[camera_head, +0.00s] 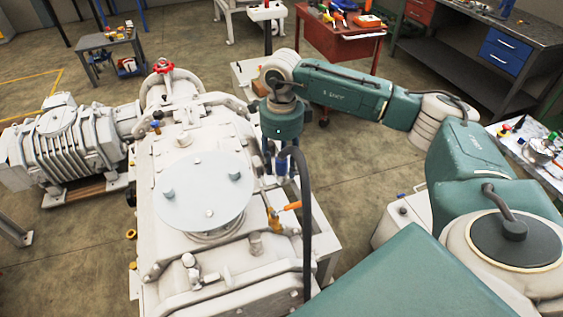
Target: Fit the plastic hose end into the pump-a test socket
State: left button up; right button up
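A black plastic hose (305,220) rises along the right side of the large white pump (165,240) and bends over at its top. Its end has a blue part (281,167) that points down. My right gripper (274,172) hangs from the teal wrist directly at this hose end, beside the pump's right edge. The fingers are small and partly hidden by the wrist and hose, so I cannot tell whether they are closed on it. I cannot make out the test socket at this size. My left gripper is not in view.
An orange-handled valve (288,207) sits just below the hose end. A round metal plate (203,192) tops the pump, with a red handwheel (163,66) behind. A red tool cart (340,45) and a workbench (480,60) stand at the back. Open floor lies between.

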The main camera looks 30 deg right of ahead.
jog(key=shift+r, duration=0.1)
jog(key=shift+r+p, duration=0.4)
jog(key=shift+p, duration=0.1)
notch_tip(320, 180, up, 10)
jog(key=b, duration=0.4)
jog(key=shift+w+r, duration=0.1)
jog(key=shift+r, duration=0.85)
jog(key=shift+f, duration=0.1)
